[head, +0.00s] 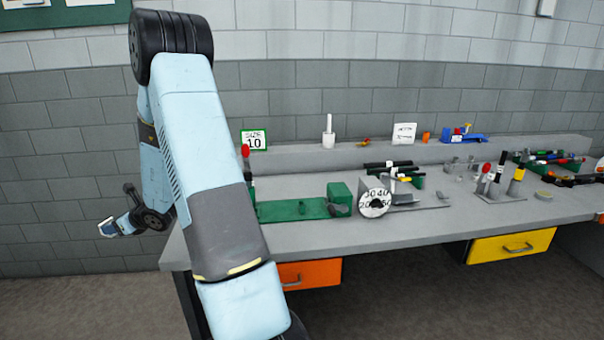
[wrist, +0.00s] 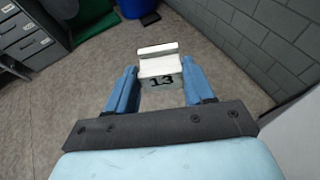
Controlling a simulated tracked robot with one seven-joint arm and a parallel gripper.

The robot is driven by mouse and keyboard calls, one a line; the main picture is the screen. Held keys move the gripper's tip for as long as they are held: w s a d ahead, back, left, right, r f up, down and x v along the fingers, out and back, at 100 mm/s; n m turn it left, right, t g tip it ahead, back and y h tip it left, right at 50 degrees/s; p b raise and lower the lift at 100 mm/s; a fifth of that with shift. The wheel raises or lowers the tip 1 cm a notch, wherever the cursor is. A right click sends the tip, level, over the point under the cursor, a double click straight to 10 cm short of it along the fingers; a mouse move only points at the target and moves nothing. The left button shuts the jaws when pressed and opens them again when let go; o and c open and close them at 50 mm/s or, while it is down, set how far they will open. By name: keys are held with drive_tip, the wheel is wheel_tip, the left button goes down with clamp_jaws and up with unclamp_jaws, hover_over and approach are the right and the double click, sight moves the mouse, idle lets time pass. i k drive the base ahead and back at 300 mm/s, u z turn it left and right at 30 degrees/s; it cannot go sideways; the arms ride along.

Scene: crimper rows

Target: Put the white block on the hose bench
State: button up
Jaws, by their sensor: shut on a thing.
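My gripper (wrist: 158,80) is shut on the white block (wrist: 160,68), with one blue finger on each side of it. In the head view my gripper (head: 108,227) is left of the grey bench (head: 330,240), out over the floor and apart from the bench. The block is small and hard to make out there. No label in view tells me whether this bench is the hose bench.
A green tool (head: 290,209), a dial marked with numbers (head: 375,203) and several hand tools crowd the bench. Orange (head: 310,274) and yellow (head: 512,245) drawers are below. Grey drawers (wrist: 25,35) show in the wrist view.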

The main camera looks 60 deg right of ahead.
sight(288, 186)
drive_tip(key=u, duration=1.25)
drive_tip(key=i, duration=0.1)
drive_tip(key=z, duration=2.05)
drive_tip(key=i, duration=1)
drive_tip(key=u, duration=0.15)
